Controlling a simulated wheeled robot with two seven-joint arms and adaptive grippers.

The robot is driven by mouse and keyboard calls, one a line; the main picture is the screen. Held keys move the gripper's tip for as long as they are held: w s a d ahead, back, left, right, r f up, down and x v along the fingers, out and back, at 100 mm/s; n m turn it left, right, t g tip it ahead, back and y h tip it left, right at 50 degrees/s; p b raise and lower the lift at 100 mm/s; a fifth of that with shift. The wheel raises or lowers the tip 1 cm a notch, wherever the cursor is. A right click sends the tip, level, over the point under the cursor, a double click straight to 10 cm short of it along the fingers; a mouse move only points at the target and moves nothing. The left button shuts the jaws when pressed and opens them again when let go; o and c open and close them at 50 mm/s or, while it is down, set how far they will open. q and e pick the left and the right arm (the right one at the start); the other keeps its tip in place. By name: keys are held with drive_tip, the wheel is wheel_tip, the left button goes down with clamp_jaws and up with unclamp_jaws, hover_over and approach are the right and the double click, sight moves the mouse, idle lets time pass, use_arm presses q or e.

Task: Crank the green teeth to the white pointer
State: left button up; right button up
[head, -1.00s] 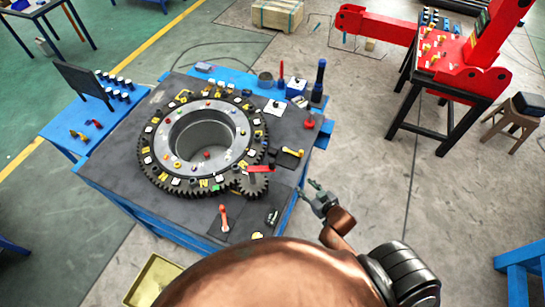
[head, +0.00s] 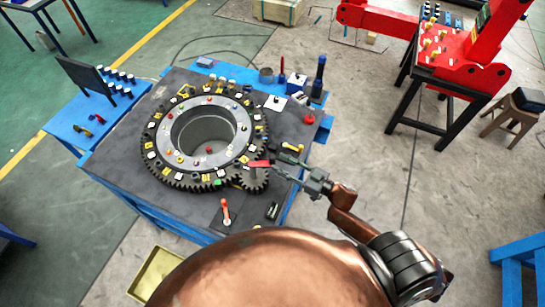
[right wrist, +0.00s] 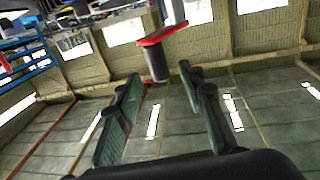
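A large dark ring gear (head: 163,172) with a grey hub lies flat on the table, carrying coloured pegs and white and yellow tags. A small dark gear (head: 252,182) meshes at its near right edge, with a red crank arm (head: 258,164) on top. A small green mark (head: 218,183) shows on the ring's near edge. I cannot single out the white pointer among the white tags. My right gripper (head: 279,158) is open beside the crank. In the right wrist view the red crank (right wrist: 162,34) and its grey handle (right wrist: 158,64) stand between the open fingertips (right wrist: 160,76), apparently untouched. My left gripper is not in view.
An orange-handled part (head: 225,210) stands at the table's near side. A red crane stand (head: 470,60) is farther right. The floor between is clear.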

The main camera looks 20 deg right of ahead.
sight(272, 158)
drive_tip(key=p+x, duration=0.1)
drive_tip(key=x, duration=0.4)
drive_tip(key=shift+d, duration=0.1)
clamp_jaws()
idle(0.3)
